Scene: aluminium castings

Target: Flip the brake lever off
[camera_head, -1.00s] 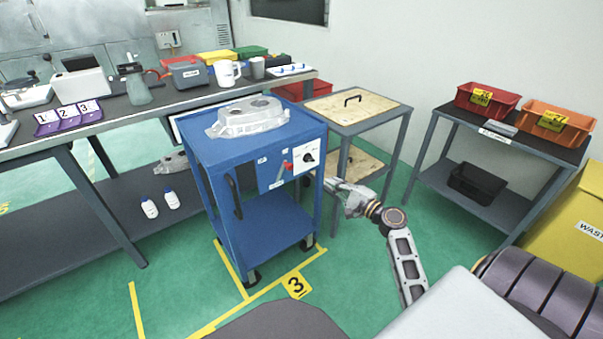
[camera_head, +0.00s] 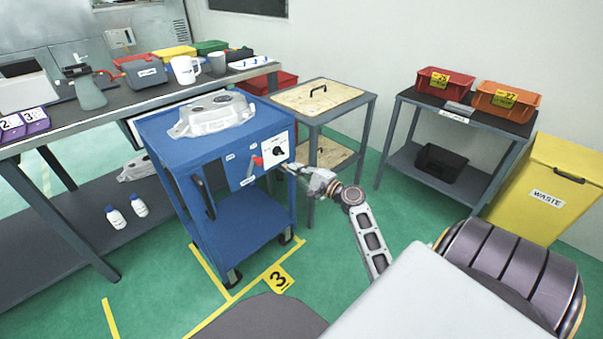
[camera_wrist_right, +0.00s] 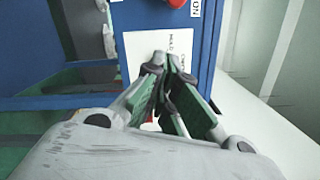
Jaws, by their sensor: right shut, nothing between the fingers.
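The red brake lever (camera_head: 259,161) is on the front panel of the blue cart (camera_head: 225,215). Beside it is a white plate with a black knob (camera_head: 277,150). My right gripper (camera_head: 287,167) is just right of that plate, close to the cart's front right edge. In the right wrist view the gripper (camera_wrist_right: 166,62) is shut and empty, with its fingertips in front of a white label plate (camera_wrist_right: 140,48). A red part (camera_wrist_right: 177,3) is cut off at the top edge, beside an "ON" label; I cannot tell its full shape. My left gripper is out of view.
A grey casting (camera_head: 213,115) lies on the cart top. A wooden-topped stand (camera_head: 318,98) is close behind my right gripper. A shelf with red (camera_head: 445,84) and orange (camera_head: 503,100) bins and a yellow waste bin (camera_head: 560,185) stand right. Green floor is clear between.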

